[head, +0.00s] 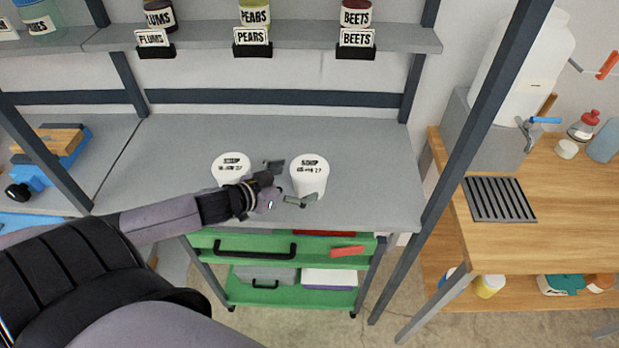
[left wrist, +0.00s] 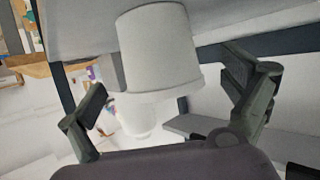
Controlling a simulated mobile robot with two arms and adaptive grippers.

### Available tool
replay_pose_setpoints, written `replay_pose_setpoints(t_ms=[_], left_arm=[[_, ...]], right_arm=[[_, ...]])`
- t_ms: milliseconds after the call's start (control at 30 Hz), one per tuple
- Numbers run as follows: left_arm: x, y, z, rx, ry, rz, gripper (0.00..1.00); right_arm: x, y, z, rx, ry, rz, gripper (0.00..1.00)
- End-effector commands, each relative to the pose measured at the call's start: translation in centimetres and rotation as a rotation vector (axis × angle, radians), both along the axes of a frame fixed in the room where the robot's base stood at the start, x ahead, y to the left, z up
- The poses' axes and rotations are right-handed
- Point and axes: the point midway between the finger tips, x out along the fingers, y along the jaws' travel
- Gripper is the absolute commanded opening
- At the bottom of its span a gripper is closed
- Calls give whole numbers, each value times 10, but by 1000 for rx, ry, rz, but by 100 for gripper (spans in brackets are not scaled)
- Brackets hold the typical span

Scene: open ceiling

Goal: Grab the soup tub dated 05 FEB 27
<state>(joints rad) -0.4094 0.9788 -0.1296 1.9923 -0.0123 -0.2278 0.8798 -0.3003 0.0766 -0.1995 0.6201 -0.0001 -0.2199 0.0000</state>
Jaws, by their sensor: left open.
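Two white soup tubs stand upright on the grey shelf, a left tub (head: 231,161) and a right tub (head: 310,178). Both lids carry black print with "SOUP" and a date ending in 27; the day and month are too small to read surely. My left gripper (head: 286,184) is open beside the right tub, its fingers pointing at it. My wrist and gripper hide the lower part of the left tub. In the left wrist view, a white tub (left wrist: 160,50) appears between the open fingers, with no clear contact. My right gripper is not in view.
Jars labelled plums, pears and beets (head: 355,14) stand on the upper shelf (head: 205,38) above. A dark post (head: 470,130) rises right of the work shelf (head: 370,145). A green cart (head: 300,252) stands below. The shelf behind the tubs is clear.

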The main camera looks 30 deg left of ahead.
Motion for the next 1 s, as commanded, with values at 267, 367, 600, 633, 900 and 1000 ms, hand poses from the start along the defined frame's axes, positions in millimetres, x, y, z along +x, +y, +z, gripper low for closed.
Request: replay_pose_setpoints(t_ms=[267, 367, 600, 633, 900, 1000], left_arm=[[29, -7, -10, 0, -3, 1, 97], [37, -9, -15, -1, -3, 1, 97], [44, -12, -19, 1, -1, 0, 97], [44, -12, -19, 1, -1, 0, 97], [43, -11, -19, 0, -1, 0, 86], [43, -11, -19, 0, -1, 0, 80]], right_arm=[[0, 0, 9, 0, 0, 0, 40], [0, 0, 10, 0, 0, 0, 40], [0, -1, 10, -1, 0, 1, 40], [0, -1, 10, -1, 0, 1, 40], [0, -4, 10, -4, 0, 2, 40], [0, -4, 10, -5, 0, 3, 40]])
